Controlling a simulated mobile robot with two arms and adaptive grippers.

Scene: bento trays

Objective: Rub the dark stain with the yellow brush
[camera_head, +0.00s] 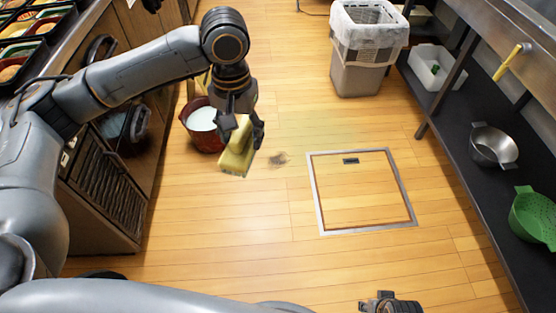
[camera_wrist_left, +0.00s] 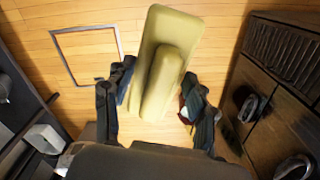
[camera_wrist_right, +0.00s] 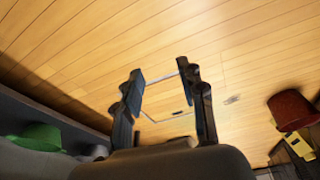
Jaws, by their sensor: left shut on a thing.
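My left gripper (camera_head: 242,128) is shut on the yellow brush (camera_head: 236,160), with its bristles facing down. The brush also shows between the fingers in the left wrist view (camera_wrist_left: 160,45). The dark stain (camera_head: 278,159) is a small smudge on the wooden floor, just right of the brush in the head view. The brush does not cover it; I cannot tell whether the bristles touch the floor. My right gripper (camera_head: 388,304) is at the bottom edge of the head view. Its fingers are apart and empty in the right wrist view (camera_wrist_right: 160,78).
A red bucket (camera_head: 203,138) with whitish liquid stands behind the brush, by the left cabinet. A floor hatch (camera_head: 314,190) lies right of the stain. A lined bin (camera_head: 357,80) stands at the back. A shelf with a green colander (camera_head: 535,217) runs along the right.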

